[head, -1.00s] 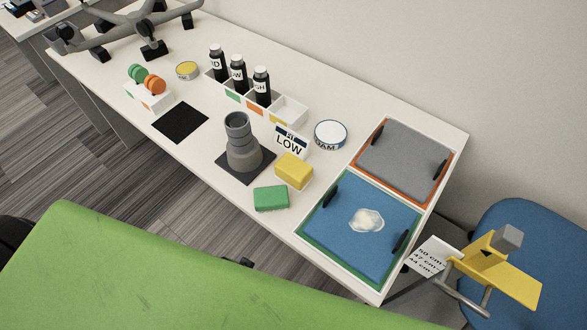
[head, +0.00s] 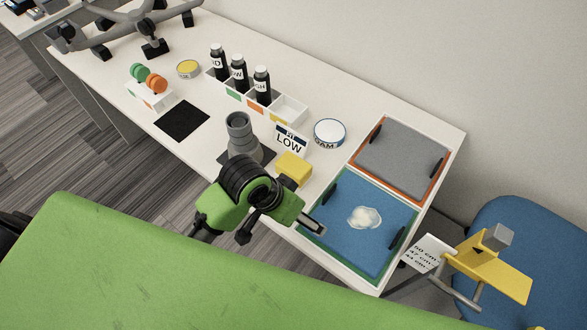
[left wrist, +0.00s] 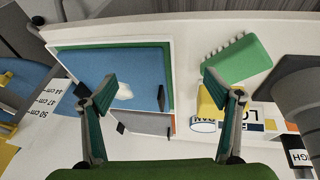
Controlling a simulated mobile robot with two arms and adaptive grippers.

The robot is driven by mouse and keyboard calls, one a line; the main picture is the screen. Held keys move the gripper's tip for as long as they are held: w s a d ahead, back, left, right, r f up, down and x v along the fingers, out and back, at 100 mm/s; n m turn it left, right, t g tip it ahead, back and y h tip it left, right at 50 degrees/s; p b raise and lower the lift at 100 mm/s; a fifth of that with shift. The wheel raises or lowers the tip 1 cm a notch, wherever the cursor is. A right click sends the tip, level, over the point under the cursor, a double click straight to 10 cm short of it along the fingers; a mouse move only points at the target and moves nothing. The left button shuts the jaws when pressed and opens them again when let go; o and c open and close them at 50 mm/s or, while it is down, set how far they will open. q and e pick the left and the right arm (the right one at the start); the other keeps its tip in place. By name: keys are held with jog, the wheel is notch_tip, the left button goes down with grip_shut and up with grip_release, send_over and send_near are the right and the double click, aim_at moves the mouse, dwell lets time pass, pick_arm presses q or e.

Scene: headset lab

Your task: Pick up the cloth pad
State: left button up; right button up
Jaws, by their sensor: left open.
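I cannot tell for certain which thing is the cloth pad; a green block with a scalloped edge (left wrist: 237,62) and a yellow block (head: 294,169) are the pad-like things. The green block lies on the white table in the left wrist view, beyond the right fingertip. In the head view my arm hides its place. The yellow block stands beside the LOW sign and shows partly behind the right finger in the left wrist view (left wrist: 208,103). My left gripper (head: 280,228) is open and empty above the table's front edge, its fingers wide apart (left wrist: 158,76). My right gripper is not in view.
A blue tray (head: 345,192) holding a clear-white blob and a grey tray (head: 400,158) lie at the right. A grey stepped cylinder (head: 240,138) stands just behind my left gripper. Black bottles (head: 238,73), a round tub (head: 329,131) and a black mat (head: 182,120) are farther back.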

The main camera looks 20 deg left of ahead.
pick_arm(q)
jog(key=shift+m+g, duration=0.3)
jog(key=shift+m, duration=0.2)
jog(key=w, duration=0.1)
jog(key=w+d+r, duration=0.1)
jog(key=w+d, duration=0.1)
jog(key=shift+w+d+r, duration=0.1)
jog(key=shift+w+r, duration=0.15)
jog(key=w+r, duration=0.1)
jog(key=w, duration=0.2)
notch_tip(320, 180, up, 8)
jog(key=n+g+y, duration=0.1)
jog(key=g+y, duration=0.1)
jog(key=y, duration=0.1)
send_over(293, 164)
jog(key=f, duration=0.5)
jog(key=f+p, duration=0.1)
jog(key=f, duration=0.2)
jog(key=shift+s+d+f, duration=0.1)
jog(key=shift+s+f, duration=0.1)
jog(key=shift+s, duration=0.05)
jog(key=f+p, duration=0.1)
jog(key=f, duration=0.3)
jog(key=shift+w, duration=0.2)
jog(key=shift+f+p, duration=0.3)
jog(key=shift+f, duration=0.3)
jog(key=c, duration=1.2)
